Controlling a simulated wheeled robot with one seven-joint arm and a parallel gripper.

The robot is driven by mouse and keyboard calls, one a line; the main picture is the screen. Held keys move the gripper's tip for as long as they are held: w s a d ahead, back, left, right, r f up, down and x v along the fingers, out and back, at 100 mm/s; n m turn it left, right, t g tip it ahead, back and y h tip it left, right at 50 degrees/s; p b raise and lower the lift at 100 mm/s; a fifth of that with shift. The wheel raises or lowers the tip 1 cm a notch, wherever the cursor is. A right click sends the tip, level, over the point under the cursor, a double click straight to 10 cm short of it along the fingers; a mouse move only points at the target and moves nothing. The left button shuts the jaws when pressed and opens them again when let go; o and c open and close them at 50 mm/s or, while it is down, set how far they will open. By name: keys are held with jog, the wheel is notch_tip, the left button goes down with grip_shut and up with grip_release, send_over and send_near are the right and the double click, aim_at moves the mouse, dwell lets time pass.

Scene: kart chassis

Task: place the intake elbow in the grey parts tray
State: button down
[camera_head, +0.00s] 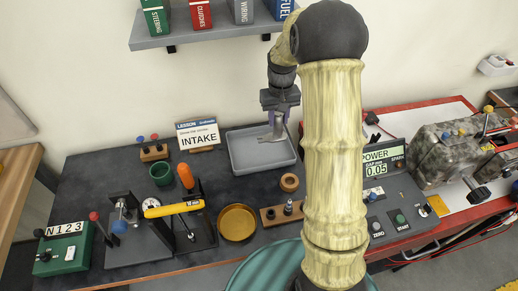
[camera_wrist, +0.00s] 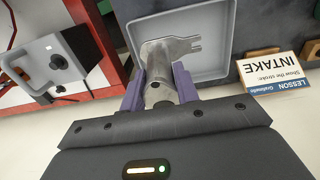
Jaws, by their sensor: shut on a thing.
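The grey parts tray (camera_head: 250,154) lies at the back of the dark bench, and its floor looks bare. My gripper (camera_head: 281,112) is above the tray's right part. In the wrist view, the purple fingers of my gripper (camera_wrist: 160,90) are shut on a grey metal piece, the intake elbow (camera_wrist: 158,62), with a round body and a flat forked end. The forked end shows against the inside of the tray (camera_wrist: 212,76). The elbow also shows small below my gripper in the head view (camera_head: 273,131). I cannot tell whether it touches the tray floor.
An INTAKE sign (camera_head: 198,134) stands left of the tray. A wooden ring (camera_head: 289,182), a brass dish (camera_head: 238,222) and a green cup (camera_head: 162,173) are in front. A POWER console (camera_head: 395,200) is right, and a shelf with boxes (camera_head: 200,35) hangs above.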

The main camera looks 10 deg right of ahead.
aim_at(277, 139)
jog(key=shift+s+d+f, duration=0.1)
jog(key=shift+s+f, duration=0.05)
jog(key=shift+f, duration=0.05)
notch_tip(277, 139, down, 6)
jog(key=shift+r+p, duration=0.1)
jog(key=shift+p, duration=0.2)
jog(key=shift+f, duration=1.85)
jog(key=shift+f, duration=0.1)
jog(key=c, duration=1.1)
grip_release()
jog(key=shift+o, duration=0.2)
